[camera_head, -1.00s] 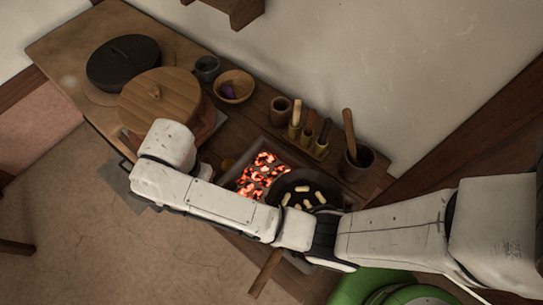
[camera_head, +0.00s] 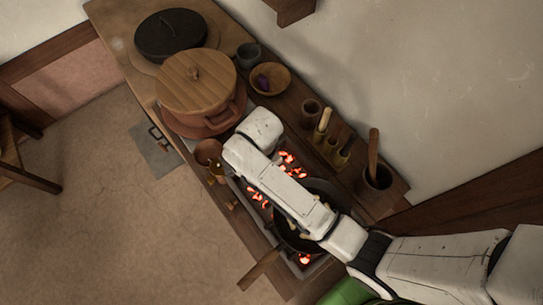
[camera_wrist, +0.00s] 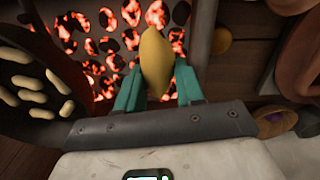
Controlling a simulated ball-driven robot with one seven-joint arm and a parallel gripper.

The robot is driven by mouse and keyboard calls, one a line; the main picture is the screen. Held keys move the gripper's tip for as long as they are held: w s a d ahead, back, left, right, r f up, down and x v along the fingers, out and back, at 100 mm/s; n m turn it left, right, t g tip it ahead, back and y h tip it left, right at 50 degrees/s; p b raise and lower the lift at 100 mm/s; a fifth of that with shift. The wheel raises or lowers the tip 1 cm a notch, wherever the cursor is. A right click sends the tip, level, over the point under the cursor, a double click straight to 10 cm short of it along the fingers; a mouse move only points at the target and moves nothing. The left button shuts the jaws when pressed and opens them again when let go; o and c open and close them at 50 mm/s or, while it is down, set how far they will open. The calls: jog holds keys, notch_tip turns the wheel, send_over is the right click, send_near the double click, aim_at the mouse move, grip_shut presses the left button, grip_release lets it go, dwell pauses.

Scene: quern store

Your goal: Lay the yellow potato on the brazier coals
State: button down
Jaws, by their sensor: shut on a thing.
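My gripper (camera_wrist: 158,82) has teal fingers shut on the yellow potato (camera_wrist: 156,52), an elongated, pointed shape standing out beyond the fingertips. In the wrist view the potato appears in front of the glowing coals (camera_wrist: 85,48); I cannot tell how high above them it is. The brazier's grey rim (camera_wrist: 204,35) runs along their right side. In the head view the coals (camera_head: 290,163) show on both sides of my arm, which hides the gripper and potato.
A black pan (camera_wrist: 28,78) with several pale pieces lies beside the coals; its wooden handle (camera_head: 260,268) sticks out over the counter's front edge. A lidded pot (camera_head: 196,80), a wooden bowl (camera_head: 285,82) with a purple thing, and a utensil pot (camera_head: 374,183) stand around.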

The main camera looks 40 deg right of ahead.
jog(key=shift+s+d+f, duration=0.25)
jog(key=shift+d+f, duration=0.55)
jog(key=shift+f, duration=0.2)
jog(key=shift+s+d+f, duration=0.1)
jog(key=shift+d+f, duration=0.05)
jog(key=shift+f, duration=0.8)
jog(key=shift+d+f, duration=0.15)
jog(key=shift+f, duration=0.8)
jog(key=shift+f, duration=0.2)
jog(key=c, duration=0.7)
grip_release()
